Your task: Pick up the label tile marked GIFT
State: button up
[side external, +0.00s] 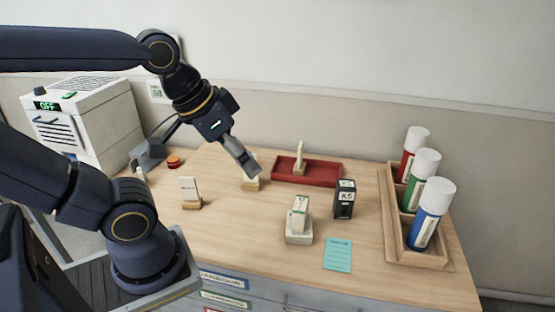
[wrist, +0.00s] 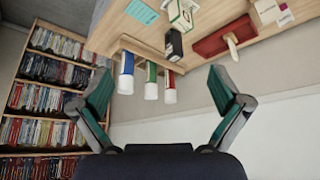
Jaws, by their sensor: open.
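My gripper (side external: 248,168) hangs over the back middle of the desk in the side view, and its fingers are spread wide with nothing between them in the wrist view (wrist: 161,88). A pale upright tile (side external: 190,187) stands in a wooden holder at left. Another pale tile in a wooden holder (side external: 251,186) is partly hidden behind my fingers. In the wrist view a pale tile (wrist: 268,11) shows at the top right edge.
A red tray (side external: 325,173) holds a wooden-handled item (side external: 299,160). A black K5 box (side external: 344,200) and a teal note (side external: 338,255) are nearby. Red, green and blue bottles (side external: 430,213) stand in a wooden rack (side external: 437,259) at right. A white machine (side external: 85,120) is at left.

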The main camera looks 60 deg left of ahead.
jog(key=c, duration=0.9)
jog(key=shift+c, duration=0.2)
